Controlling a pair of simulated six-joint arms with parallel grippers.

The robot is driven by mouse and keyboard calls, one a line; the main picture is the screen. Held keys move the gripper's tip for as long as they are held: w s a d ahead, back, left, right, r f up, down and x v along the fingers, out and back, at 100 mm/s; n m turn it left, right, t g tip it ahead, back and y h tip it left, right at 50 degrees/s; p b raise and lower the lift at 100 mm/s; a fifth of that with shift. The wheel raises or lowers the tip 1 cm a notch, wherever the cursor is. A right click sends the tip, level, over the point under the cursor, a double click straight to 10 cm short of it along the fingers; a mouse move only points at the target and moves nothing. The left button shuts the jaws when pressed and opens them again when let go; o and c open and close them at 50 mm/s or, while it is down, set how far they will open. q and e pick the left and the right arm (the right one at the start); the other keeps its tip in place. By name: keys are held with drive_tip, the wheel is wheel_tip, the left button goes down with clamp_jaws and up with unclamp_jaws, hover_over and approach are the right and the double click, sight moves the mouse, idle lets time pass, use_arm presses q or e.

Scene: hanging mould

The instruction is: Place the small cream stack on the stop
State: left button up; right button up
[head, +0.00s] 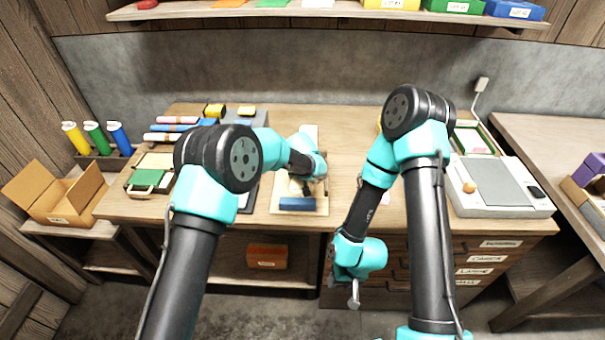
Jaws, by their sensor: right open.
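A cream board (278,204) lies on the middle of the workbench, with a blue block (297,204) across its near end. My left gripper (304,186) is pointed down over this board, largely hidden behind its own wrist; I cannot tell whether it holds anything. A pale shape beneath it is too covered to identify as the small cream stack. I cannot pick out the stop with certainty. My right gripper (354,294) is open and empty, hanging in front of the bench's near edge, away from the board.
A grey-topped device (497,184) with an orange ball on it stands at the right of the bench. Coloured rolls (176,128) and a green case (147,178) lie at the left. A shelf (330,10) runs along the back wall. Bare wood (345,150) shows right of the board.

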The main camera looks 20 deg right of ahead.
use_arm(q)
drive_tip(key=o, duration=0.9)
drive_tip(key=shift+f, duration=0.1)
drive_tip(key=shift+o, duration=0.2)
drive_tip(key=v, duration=1.2)
